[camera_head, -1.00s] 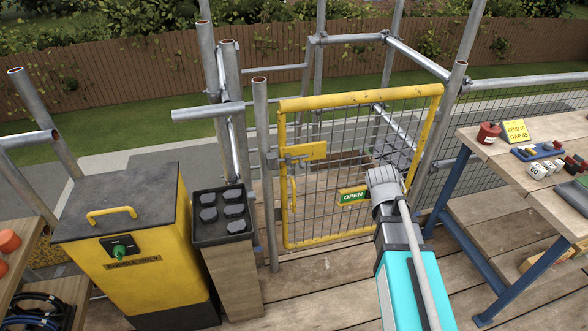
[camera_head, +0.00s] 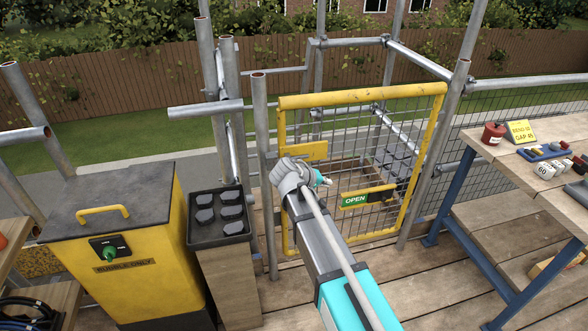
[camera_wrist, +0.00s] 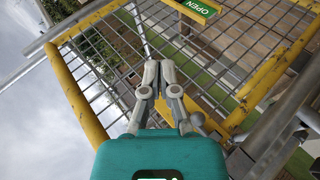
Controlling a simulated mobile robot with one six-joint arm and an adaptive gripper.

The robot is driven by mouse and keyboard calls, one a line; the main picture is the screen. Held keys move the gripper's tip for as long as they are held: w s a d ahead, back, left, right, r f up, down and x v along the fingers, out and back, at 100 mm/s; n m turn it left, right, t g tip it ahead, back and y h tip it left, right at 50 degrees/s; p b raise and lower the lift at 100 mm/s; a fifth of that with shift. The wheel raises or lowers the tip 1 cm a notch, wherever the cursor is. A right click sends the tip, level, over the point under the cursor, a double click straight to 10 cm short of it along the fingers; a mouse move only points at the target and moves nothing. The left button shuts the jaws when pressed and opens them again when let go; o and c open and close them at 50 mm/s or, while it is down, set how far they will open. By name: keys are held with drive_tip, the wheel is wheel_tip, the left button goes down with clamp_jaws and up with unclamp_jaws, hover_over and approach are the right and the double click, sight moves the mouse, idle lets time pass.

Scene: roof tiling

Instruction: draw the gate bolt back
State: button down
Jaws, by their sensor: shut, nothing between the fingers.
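The yellow-framed mesh gate (camera_head: 365,97) stands upright between scaffold posts. Its yellow bolt plate (camera_head: 308,151) is at the upper left of the mesh. My wrist covers most of the grey bolt in the head view. In the wrist view the yellow plate (camera_wrist: 176,117) and a grey rounded bolt part (camera_wrist: 198,121) show just right of my fingers. My gripper (camera_wrist: 161,64) is shut and empty, with its fingers in front of the mesh. I cannot tell whether it touches the bolt. A green OPEN sign (camera_head: 355,200) is on the gate's lower yellow bar.
A scaffold post (camera_head: 262,170) stands left of the gate. A yellow rubble bin (camera_head: 150,262) and a black tray of dark pieces (camera_head: 220,233) on a wooden stand are at left. A workbench (camera_head: 487,149) is at right. Plank floor lies between.

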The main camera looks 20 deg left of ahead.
drive_tip(key=s+a+r+n+t+y+b, duration=0.1)
drive_tip(key=a+t, duration=0.4)
drive_tip(key=a, duration=1.5)
drive_tip(key=r+n+b, duration=0.1)
drive_tip(key=n+b, duration=0.1)
drive_tip(key=shift+n+b, duration=0.3)
drive_tip(key=shift+n, duration=0.1)
drive_tip(key=shift+f, duration=0.1)
drive_tip(key=b, duration=0.3)
approach(299, 159)
drive_tip(key=w, duration=0.3)
drive_tip(key=shift+a+f, duration=0.15)
drive_tip(key=shift+f, duration=0.05)
drive_tip(key=shift+w+d+f+b, duration=0.1)
drive_tip(key=shift+d+f+b, duration=0.1)
drive_tip(key=shift+d, duration=0.3)
drive_tip(key=shift+w+d+f+b, duration=0.15)
drive_tip(key=shift+d+f+b, duration=0.05)
drive_tip(key=shift+d, duration=0.35)
drive_tip(key=shift+w+d+f, duration=0.2)
drive_tip(key=shift+w+d, duration=0.1)
drive_tip(key=shift+d, duration=0.4)
